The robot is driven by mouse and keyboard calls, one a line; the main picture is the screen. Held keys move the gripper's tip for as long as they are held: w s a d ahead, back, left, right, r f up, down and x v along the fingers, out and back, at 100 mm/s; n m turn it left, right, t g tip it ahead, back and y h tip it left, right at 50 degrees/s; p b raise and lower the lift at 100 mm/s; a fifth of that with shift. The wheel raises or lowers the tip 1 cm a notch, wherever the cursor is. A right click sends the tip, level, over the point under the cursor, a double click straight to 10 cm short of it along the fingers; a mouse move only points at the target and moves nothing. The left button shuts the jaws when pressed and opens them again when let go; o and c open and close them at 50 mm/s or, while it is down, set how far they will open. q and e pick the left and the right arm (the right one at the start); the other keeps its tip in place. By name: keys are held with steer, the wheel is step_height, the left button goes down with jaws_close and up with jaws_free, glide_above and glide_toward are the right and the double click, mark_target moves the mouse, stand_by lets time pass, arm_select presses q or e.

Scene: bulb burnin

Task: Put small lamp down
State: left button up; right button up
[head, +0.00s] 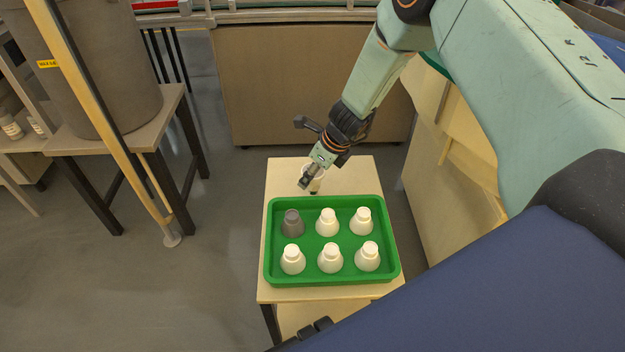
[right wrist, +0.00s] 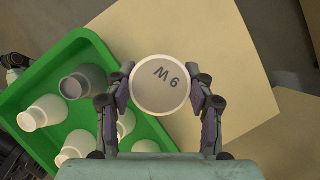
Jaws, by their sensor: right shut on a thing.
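My right gripper (head: 312,178) is shut on a small lamp. In the right wrist view the fingers (right wrist: 160,98) grip the lamp from both sides. The lamp shows its round pale face (right wrist: 160,92) with dark markings, a digit and a W. In the head view the lamp is mostly hidden by the gripper, over the far strip of the small table (head: 283,175), just behind the green tray (head: 268,262). I cannot tell whether it touches the table.
The tray holds several upright white lamps (head: 330,258) and one dark grey lamp (head: 292,223) at its far left. Bare tabletop lies behind the tray. A brown cabinet (head: 290,85) stands beyond the table, and a side table with a large grey drum (head: 105,70) stands left.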

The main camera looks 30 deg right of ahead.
steer(key=shift+f, duration=0.6)
steer(key=shift+r, duration=0.1)
steer(key=o, duration=0.8)
steer(key=shift+f, duration=0.2)
steer(key=o, duration=0.5)
steer(key=shift+r, duration=0.1)
